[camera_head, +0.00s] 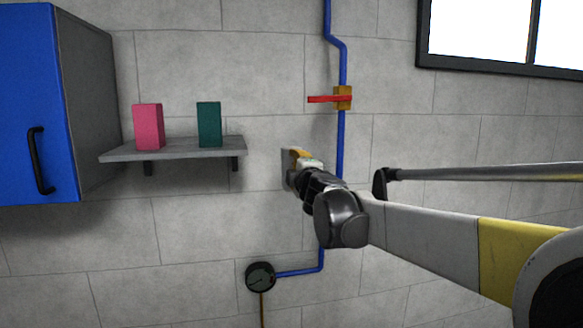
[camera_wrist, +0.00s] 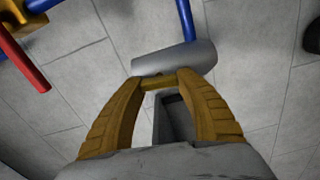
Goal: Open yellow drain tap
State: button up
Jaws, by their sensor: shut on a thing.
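The yellow drain tap shows in the wrist view as a short yellow piece (camera_wrist: 157,83) just below a grey cylinder (camera_wrist: 175,58). My gripper (camera_wrist: 163,80) has its two orange-brown fingers on either side of this yellow piece and is shut on it. The fingers hide most of it, so I cannot tell how far the tap is turned. In the head view my gripper (camera_head: 300,158) is at the wall, just left of the blue pipe. My wrist hides most of the tap there.
A blue pipe (camera_head: 341,140) runs down the wall, with a brass valve and red lever (camera_head: 323,99) above my gripper. A round dark gauge (camera_head: 261,277) is below. A shelf (camera_head: 175,150) with pink (camera_head: 148,127) and green (camera_head: 208,125) boxes and a blue cabinet (camera_head: 35,100) are left.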

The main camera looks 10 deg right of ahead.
dwell(0.3)
jog(key=o, duration=1.2)
jog(key=s, duration=1.2)
jog(key=shift+f, duration=0.1)
